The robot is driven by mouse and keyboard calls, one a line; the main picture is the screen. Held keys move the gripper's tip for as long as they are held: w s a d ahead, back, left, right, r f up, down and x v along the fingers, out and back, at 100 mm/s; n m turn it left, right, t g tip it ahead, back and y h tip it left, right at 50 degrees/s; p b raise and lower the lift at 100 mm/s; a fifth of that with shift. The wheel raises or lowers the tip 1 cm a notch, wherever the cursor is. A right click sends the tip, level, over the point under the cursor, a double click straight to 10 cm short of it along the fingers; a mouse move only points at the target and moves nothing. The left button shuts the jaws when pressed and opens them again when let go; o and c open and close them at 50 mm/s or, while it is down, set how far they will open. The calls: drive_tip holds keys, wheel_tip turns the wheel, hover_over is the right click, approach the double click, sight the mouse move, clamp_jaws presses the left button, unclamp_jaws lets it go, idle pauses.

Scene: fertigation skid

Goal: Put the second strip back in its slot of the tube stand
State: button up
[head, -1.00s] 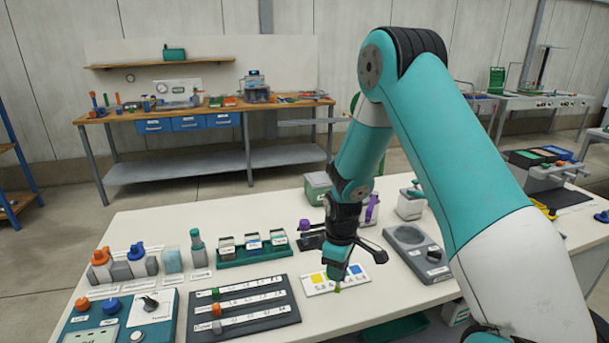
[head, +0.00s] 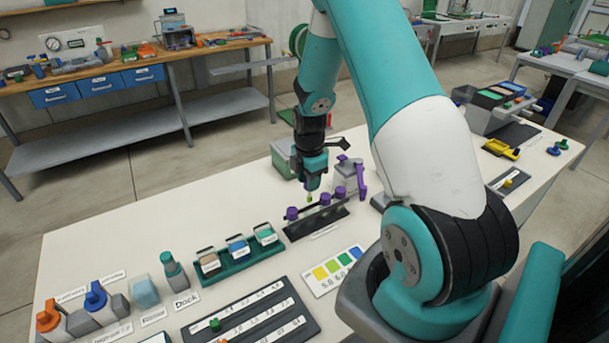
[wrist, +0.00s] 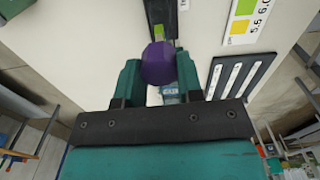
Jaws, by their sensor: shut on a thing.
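My gripper (head: 311,185) points down above the dark tube stand (head: 318,222) and is shut on the second strip (head: 309,197). I cannot tell whether the tip touches the stand. Part of the stand (wrist: 160,12) shows at the top of the wrist view.
A colour chart (head: 335,271) lies in front of the stand. A green rack of small labelled jars (head: 238,264) stands to its left. A purple-handled container (head: 345,176) and a grey-green box (head: 284,158) stand close behind. A dark slotted board (head: 250,320) lies in front.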

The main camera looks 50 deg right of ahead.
sight(309, 201)
drive_tip(key=shift+f+b, duration=2.7)
drive_tip(key=shift+f, duration=1.35)
drive_tip(key=o, duration=1)
drive_tip(key=shift+r+p, duration=2.8)
drive_tip(key=shift+r, duration=0.8)
